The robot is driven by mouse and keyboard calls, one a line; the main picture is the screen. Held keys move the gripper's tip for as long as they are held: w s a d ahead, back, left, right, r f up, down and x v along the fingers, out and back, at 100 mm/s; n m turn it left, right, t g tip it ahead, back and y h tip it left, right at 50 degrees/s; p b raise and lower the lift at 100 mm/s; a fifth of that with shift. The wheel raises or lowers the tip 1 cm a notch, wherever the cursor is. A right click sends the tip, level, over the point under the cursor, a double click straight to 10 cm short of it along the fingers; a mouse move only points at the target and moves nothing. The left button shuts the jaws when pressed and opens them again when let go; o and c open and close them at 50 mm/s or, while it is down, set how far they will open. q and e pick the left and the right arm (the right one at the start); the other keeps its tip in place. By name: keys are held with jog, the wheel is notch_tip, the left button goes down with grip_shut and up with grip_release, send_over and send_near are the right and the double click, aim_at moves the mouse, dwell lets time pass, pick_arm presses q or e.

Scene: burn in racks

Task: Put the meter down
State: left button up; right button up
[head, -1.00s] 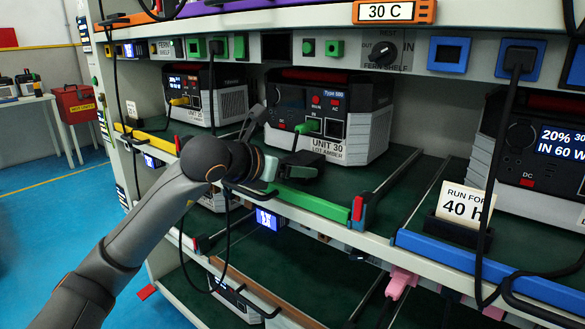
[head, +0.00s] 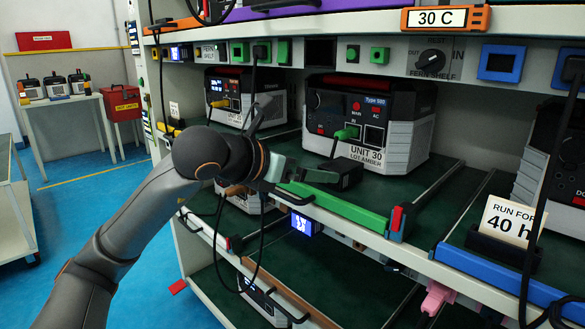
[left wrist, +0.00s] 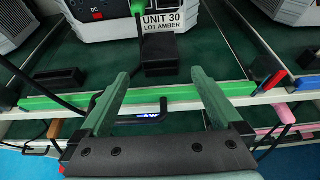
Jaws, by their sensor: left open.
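A small black box (head: 345,174), which looks like the meter, sits on the green shelf deck in front of Unit 30 (head: 385,125). It also shows in the left wrist view (left wrist: 161,53), with a dark cable from Unit 30's green plug (head: 346,133) running down towards it. My left gripper (head: 312,182) is at the shelf's front edge, just short of the box. In the left wrist view its two green fingers (left wrist: 163,76) are spread, with nothing between them and the box beyond their tips. My right gripper is not in view.
A green edge strip (head: 340,208) runs along the shelf front, with a red-and-blue divider end (head: 398,221) on its right. A "40 h" card (head: 508,222) stands further right. Black cables hang below my left gripper. Bare deck lies right of the box.

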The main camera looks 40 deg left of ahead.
pick_arm(q)
jog(key=shift+v, duration=2.3)
jog(key=s+d+f+m+g+h, duration=0.3)
jog(key=d+f+g+h, duration=0.3)
jog(key=d+f, duration=0.6)
jog(key=s+d+r+n+g+h, duration=0.25)
jog(key=s+d+g+h, duration=0.25)
jog(key=s+d+h, duration=0.9)
jog(key=w+a+n+t+y, duration=0.1)
jog(key=n+t+y, duration=0.1)
jog(key=n+t, duration=0.4)
jog(key=w+a+r+n+t+y, duration=0.1)
jog(key=n+t+y, duration=0.1)
jog(key=n+t, duration=0.5)
jog(key=w+a+n+t+y, duration=0.1)
jog(key=n+t, duration=0.5)
jog(key=n, duration=0.6)
jog(key=shift+w+a+r+t+y, duration=0.25)
jog(key=shift+w+a+t+y, duration=0.1)
jog(key=shift+w+y, duration=0.2)
jog(key=shift+d+h+b, duration=0.15)
jog(key=shift+h+b, duration=0.1)
jog(key=shift+b, duration=0.05)
